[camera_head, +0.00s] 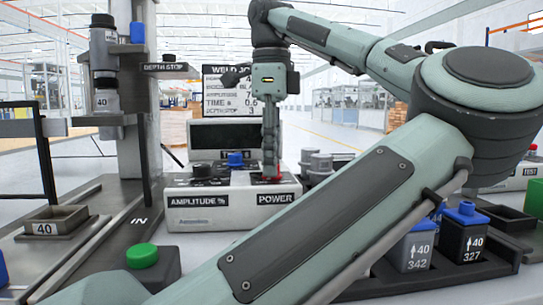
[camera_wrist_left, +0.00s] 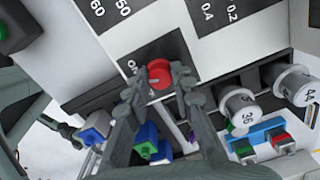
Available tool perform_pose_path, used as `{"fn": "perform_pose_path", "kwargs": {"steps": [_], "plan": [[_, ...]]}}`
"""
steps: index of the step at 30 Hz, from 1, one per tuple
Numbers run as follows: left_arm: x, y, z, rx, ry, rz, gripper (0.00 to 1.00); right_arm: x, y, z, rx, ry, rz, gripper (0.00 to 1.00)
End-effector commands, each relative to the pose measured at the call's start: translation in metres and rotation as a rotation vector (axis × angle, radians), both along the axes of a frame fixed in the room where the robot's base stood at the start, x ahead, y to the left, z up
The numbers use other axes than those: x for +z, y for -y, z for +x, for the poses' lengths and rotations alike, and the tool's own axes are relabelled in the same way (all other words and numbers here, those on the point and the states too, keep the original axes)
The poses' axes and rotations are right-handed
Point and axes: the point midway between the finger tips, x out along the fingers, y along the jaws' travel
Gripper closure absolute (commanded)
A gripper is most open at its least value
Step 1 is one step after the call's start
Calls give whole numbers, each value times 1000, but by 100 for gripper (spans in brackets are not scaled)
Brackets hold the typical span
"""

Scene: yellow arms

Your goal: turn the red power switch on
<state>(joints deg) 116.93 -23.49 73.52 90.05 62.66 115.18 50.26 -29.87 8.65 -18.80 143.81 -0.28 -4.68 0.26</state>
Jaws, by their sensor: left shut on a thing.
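The red power switch (camera_head: 268,180) is on the top of the white control box (camera_head: 235,212), above the POWER label at the box's right end. My left gripper (camera_head: 270,168) points straight down onto it from above. In the left wrist view, the round red switch (camera_wrist_left: 159,78) sits between the two fingertips of my left gripper (camera_wrist_left: 160,72), which are shut on it. A black label with partly hidden white letters lies beside the switch there. The fingers cover part of the switch, and I cannot tell which way it is turned. My right gripper is not in view.
A blue knob (camera_head: 235,159) stands left of the switch on the box. Grey weights (camera_head: 320,162) stand close to its right. A green button (camera_head: 142,256) is at front left. Dark and grey blocks marked 40 (camera_head: 463,240) stand at right. My forearm crosses the foreground.

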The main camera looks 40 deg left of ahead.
Motion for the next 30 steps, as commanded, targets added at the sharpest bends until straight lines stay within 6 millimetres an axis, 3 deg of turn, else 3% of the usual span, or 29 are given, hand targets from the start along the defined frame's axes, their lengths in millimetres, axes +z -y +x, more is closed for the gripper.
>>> {"fn": "perform_pose_path", "kwargs": {"steps": [15,30], "plan": [[0,0,0,-358,0,1,100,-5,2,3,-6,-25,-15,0],[0,0,0,-434,-1,1,100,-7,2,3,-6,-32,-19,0]]}}
